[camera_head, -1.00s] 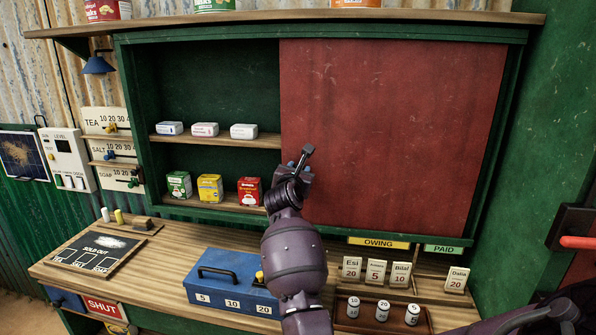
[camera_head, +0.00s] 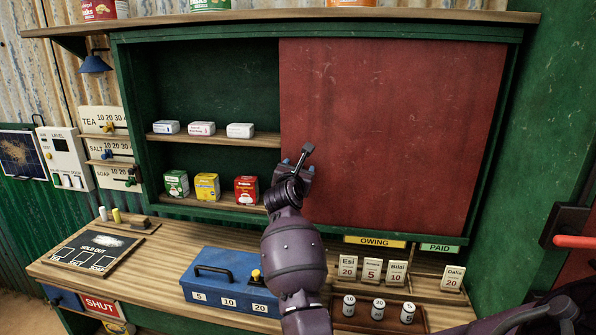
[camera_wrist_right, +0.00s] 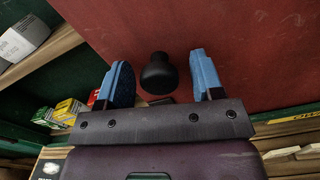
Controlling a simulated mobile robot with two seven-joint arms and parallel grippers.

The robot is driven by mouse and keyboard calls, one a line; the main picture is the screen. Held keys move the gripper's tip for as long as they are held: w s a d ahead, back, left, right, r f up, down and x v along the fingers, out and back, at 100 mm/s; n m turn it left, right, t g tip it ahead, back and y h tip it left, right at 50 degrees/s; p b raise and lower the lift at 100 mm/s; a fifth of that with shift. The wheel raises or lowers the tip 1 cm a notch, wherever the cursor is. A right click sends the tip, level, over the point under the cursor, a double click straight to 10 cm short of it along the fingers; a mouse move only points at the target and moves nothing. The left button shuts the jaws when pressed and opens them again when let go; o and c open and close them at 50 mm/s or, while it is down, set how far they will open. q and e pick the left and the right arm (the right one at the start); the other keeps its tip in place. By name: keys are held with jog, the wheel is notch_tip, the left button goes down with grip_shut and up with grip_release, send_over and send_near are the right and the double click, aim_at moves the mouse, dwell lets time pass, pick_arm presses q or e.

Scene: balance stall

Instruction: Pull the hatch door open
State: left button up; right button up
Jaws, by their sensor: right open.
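The hatch door is a plain red panel (camera_head: 400,130) covering the right part of a green-framed shelf opening; the left part stands uncovered. In the right wrist view the red door (camera_wrist_right: 230,35) fills the upper background. A black round knob (camera_wrist_right: 158,75) stands out from it near its left edge. My right gripper (camera_head: 298,166) is at the lower left of the door. In the wrist view its blue-padded fingers (camera_wrist_right: 162,82) are open, one on each side of the knob, with visible gaps on both sides. My left gripper is not in view.
White packets (camera_head: 201,128) and coloured boxes (camera_head: 207,187) stand on shelves left of the door. Below, the wooden counter (camera_head: 165,240) holds a blue cash box (camera_head: 230,280), a slate (camera_head: 95,250), name cards (camera_head: 372,270) and small jars (camera_head: 378,309). A red handle (camera_head: 575,241) is at right.

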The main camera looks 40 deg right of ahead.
aim_at(300, 94)
notch_tip(300, 94, up, 20)
dwell(0.7)
dwell(0.4)
